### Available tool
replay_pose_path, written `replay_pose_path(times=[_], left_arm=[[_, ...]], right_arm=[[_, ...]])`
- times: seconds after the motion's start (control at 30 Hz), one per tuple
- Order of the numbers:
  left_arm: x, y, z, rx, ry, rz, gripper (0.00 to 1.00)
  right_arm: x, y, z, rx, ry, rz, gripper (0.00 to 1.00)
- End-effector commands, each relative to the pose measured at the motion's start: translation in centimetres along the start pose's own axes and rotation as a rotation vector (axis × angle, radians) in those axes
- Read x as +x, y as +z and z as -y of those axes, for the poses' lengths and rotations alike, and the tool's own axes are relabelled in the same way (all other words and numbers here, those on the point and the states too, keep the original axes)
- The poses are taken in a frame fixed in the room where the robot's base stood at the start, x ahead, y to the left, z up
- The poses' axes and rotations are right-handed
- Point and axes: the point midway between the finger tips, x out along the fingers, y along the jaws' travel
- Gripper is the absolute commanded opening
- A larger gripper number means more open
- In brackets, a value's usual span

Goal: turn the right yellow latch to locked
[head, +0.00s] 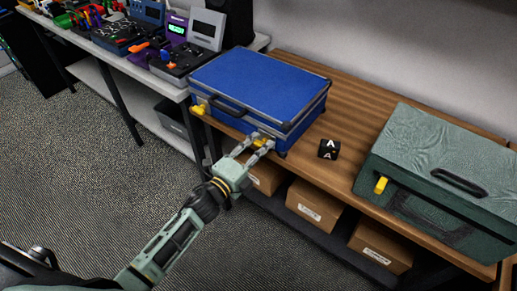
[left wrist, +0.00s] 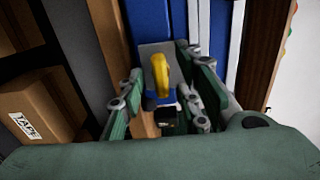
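A closed blue case (head: 262,83) lies on the wooden bench with its handle side facing me. Its left yellow latch (head: 198,109) is clear. Its right yellow latch (head: 261,142) is partly hidden by my left gripper (head: 258,146). In the left wrist view, the yellow latch (left wrist: 160,75) stands lengthwise on a grey plate between the two fingers of my left gripper (left wrist: 164,90). The fingers are open, with a gap showing on both sides of the latch. I cannot tell whether a fingertip touches the plate. My right gripper is out of view.
A green case (head: 430,160) with its own yellow latch (head: 381,185) stands at the right of the bench. Cardboard boxes (head: 313,205) sit below. A cluttered table (head: 120,62) adjoins at left.

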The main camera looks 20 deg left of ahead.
Motion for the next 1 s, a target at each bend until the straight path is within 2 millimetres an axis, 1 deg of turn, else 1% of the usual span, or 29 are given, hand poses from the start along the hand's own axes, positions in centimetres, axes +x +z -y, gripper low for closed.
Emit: replay_pose_path(times=[0.13,0.23,0.37,0.5,0.6,0.7,0.83,1.0], left_arm=[[-0.4,0.0,0.0,-0.001,0.000,0.000,0.31],[-1.7,0.0,-0.1,-0.001,0.001,0.000,0.31],[-4.3,0.0,-0.1,-0.001,0.003,0.000,0.31],[-7.4,-0.1,-0.1,-0.001,0.003,-0.001,0.31],[-9.3,0.0,-0.1,-0.002,0.003,0.000,0.31],[-10.7,0.0,-0.1,-0.002,0.002,0.000,0.31],[-11.7,0.0,0.0,0.000,0.000,0.000,0.31],[-12.0,0.0,0.0,0.000,0.000,0.000,0.31]], right_arm=[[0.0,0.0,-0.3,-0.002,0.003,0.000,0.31],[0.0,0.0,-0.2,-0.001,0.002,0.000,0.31],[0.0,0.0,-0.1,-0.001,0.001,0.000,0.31],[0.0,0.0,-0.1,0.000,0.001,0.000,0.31],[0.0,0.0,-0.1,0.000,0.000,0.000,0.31],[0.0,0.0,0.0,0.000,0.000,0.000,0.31],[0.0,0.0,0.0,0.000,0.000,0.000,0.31],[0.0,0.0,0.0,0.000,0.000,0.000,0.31]])
